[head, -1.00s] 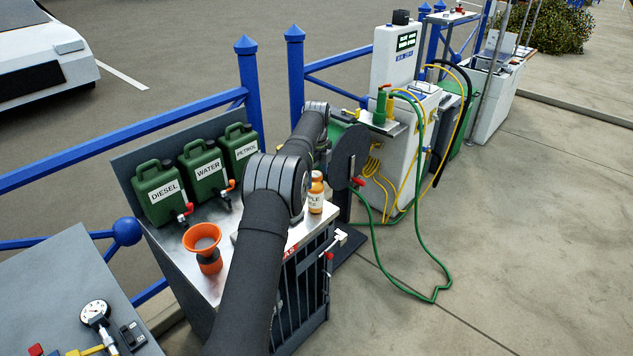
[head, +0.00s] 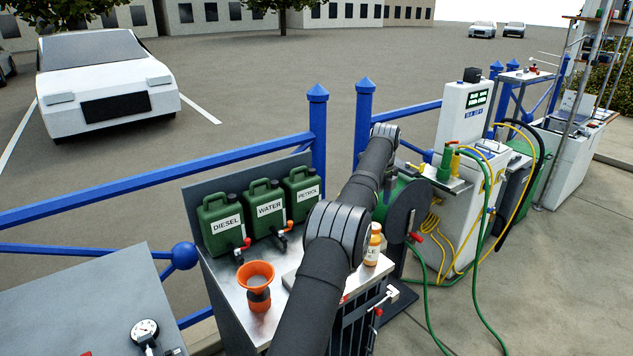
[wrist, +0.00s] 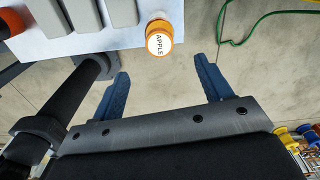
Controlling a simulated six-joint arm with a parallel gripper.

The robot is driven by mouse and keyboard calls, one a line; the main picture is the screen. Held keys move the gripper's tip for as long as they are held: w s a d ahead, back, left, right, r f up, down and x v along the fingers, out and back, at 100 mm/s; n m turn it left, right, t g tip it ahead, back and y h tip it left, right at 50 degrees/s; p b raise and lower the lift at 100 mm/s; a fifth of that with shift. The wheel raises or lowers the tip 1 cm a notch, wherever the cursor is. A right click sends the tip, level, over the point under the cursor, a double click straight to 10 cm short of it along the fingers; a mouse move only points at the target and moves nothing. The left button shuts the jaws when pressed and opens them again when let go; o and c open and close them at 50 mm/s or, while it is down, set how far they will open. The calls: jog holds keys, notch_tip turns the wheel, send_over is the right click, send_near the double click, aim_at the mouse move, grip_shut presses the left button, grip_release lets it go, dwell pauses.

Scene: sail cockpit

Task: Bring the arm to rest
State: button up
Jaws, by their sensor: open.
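My gripper (wrist: 162,90) shows in the wrist view with its two blue fingers wide apart and nothing between them. An orange-capped bottle labelled APPLE (wrist: 160,38) stands beyond the fingertips on the edge of the bench top, apart from the gripper. In the head view my dark arm reaches from the bottom over the bench (head: 228,312) toward the fence posts. My gripper is not visible there. The same bottle (head: 373,245) stands just right of my arm's elbow.
Green DIESEL (head: 221,226), WATER (head: 265,208) and PETROL (head: 301,192) cans line the bench's back. An orange funnel (head: 257,283) stands in front. A green hose reel (head: 405,205) and white pump unit (head: 465,150) are at right. Open paving lies at far right.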

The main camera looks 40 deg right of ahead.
aim_at(375, 226)
notch_tip(375, 226, down, 12)
jog(key=shift+r, duration=0.1)
notch_tip(375, 226, up, 2)
jog(key=shift+r, duration=0.85)
